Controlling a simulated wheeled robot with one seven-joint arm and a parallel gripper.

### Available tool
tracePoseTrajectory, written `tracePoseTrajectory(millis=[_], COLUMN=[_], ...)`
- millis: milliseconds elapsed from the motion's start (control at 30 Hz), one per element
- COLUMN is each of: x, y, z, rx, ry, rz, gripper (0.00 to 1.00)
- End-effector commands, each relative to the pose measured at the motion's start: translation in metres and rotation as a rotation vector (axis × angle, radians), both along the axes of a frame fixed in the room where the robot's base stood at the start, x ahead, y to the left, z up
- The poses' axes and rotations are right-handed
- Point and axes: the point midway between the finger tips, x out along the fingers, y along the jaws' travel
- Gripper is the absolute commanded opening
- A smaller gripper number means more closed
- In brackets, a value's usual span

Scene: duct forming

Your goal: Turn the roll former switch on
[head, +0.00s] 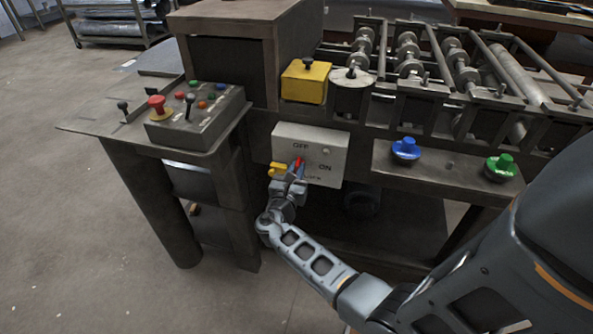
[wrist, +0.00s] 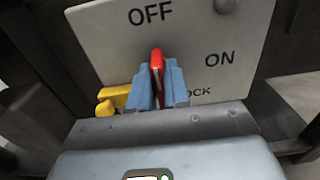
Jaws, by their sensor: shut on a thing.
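The roll former switch is a red lever (wrist: 157,60) on a pale panel (head: 285,135) marked OFF at the top and ON at the right. In the wrist view the lever's tip points up, just below the word OFF. My gripper (wrist: 160,88) is shut on the red lever, with a blue finger on each side of it. In the head view the red lever (head: 299,162) shows above my gripper (head: 292,172). The fingers hide the lever's base. A third label at the lower right is partly covered and ends in "OCK".
A yellow part (head: 277,169) sticks out left of the lever, close to my gripper. A control box (head: 200,125) with a red button is at the left. Blue (head: 405,149) and green (head: 501,166) knobs sit on a ledge at the right.

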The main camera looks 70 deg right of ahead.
Motion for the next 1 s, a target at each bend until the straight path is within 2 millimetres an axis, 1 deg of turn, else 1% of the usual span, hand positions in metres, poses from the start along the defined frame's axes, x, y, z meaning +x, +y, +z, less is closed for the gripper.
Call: tracePoseTrajectory(millis=[267, 467, 667, 1000], x=[0.0, -0.0007, -0.0014, -0.003], y=[0.0006, 0.001, 0.0011, 0.0011], z=[-0.0016, -0.0035, -0.0051, -0.0067], rx=[0.002, 0.01, 0.022, 0.048], ry=[-0.029, -0.126, -0.288, -0.612], rz=[0.001, 0.002, 0.003, 0.003], gripper=[0.0, 0.0, 0.0, 0.0])
